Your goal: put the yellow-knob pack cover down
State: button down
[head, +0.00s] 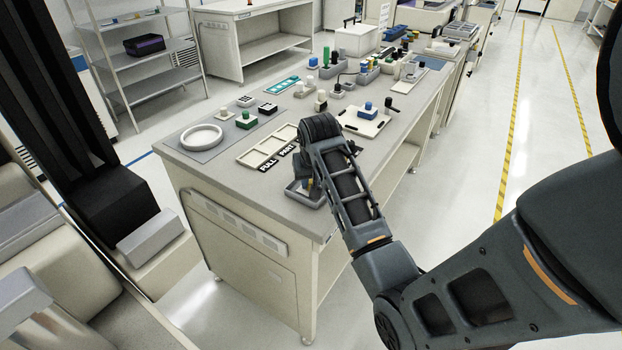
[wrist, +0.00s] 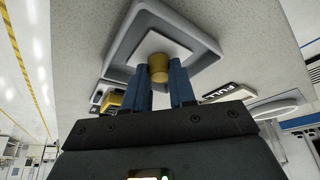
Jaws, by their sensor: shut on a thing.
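The yellow-knob pack cover (wrist: 176,44) is a pale square plate with a round yellow knob (wrist: 158,68), seen in the wrist view. My gripper (wrist: 160,80) has its blue fingers on either side of the knob and is shut on it. The cover lies within the outline of a shallow grey tray (wrist: 207,44); I cannot tell whether it touches the tray floor. In the head view the grey tray (head: 304,198) sits at the bench's near corner, and my arm hides much of the cover and gripper.
Pale frames (head: 252,156) with FULL (head: 268,164) and PART (head: 288,150) labels lie left of my arm. A white ring (head: 201,137) and several small knobbed blocks (head: 246,120) are farther left. A blue-knobbed plate (head: 364,122) lies behind. The aisle right is clear.

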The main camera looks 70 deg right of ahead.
jog(key=c, duration=0.9)
grip_release()
jog(key=shift+f, duration=0.1)
jog(key=b+v, duration=0.1)
jog(key=v, duration=1.1)
jog(key=shift+s, duration=0.1)
